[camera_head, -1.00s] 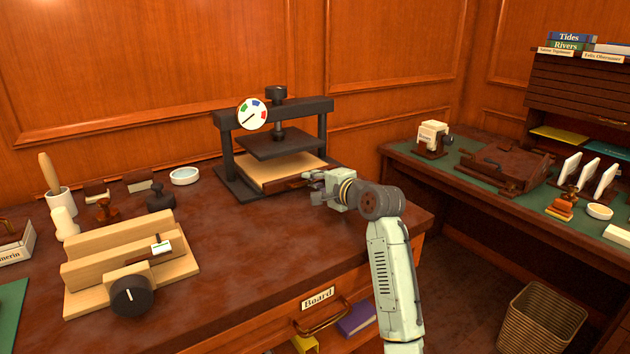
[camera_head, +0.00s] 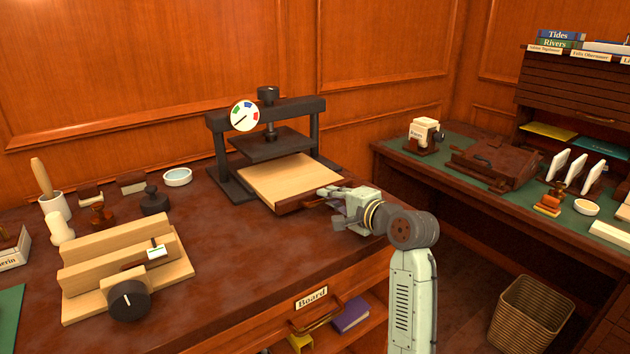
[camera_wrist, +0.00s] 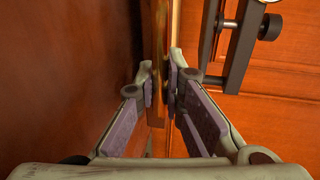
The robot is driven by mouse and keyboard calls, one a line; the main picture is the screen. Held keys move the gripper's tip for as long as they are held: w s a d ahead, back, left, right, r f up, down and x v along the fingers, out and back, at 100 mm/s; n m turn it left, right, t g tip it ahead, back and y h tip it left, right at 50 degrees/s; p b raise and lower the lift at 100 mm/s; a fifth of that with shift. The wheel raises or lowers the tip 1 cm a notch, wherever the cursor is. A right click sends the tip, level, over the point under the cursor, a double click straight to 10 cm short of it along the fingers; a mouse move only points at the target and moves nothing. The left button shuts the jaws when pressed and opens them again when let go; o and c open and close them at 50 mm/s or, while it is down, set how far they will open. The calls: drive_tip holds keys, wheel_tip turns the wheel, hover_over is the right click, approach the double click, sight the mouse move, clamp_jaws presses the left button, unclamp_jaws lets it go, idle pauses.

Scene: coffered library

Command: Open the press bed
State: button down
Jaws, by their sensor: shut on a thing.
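The press is a dark frame (camera_head: 219,160) with a round colour dial (camera_head: 244,115), a screw on top and a dark platen (camera_head: 270,146) held above the bed. The pale wooden press bed (camera_head: 290,180) sticks out of the frame toward the front right. A dark handle bar (camera_head: 300,205) runs along its front edge. My gripper (camera_head: 328,197) is at the right end of that bar. In the wrist view my gripper (camera_wrist: 161,88) has its fingers closed around the narrow edge of the bar, which hides part of it.
A wooden jig with a black knob (camera_head: 130,300) stands at the left of the desk. A drawer labelled Board (camera_head: 312,298) is below the desk's front edge. A side desk (camera_head: 480,215) stands at the right. Desk top in front of the bed is clear.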

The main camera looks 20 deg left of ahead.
drive_tip(key=f+p+v, duration=0.1)
drive_tip(key=v, duration=0.7)
drive_tip(key=f+p+v, duration=0.1)
drive_tip(key=v, duration=0.3)
drive_tip(key=shift+s+d+f+p, duration=0.3)
drive_tip(key=shift+s+d, duration=0.05)
drive_tip(key=shift+d, duration=0.05)
drive_tip(key=c, duration=1.7)
unclamp_jaws()
drive_tip(key=v, duration=1.2)
drive_tip(key=shift+w, duration=0.1)
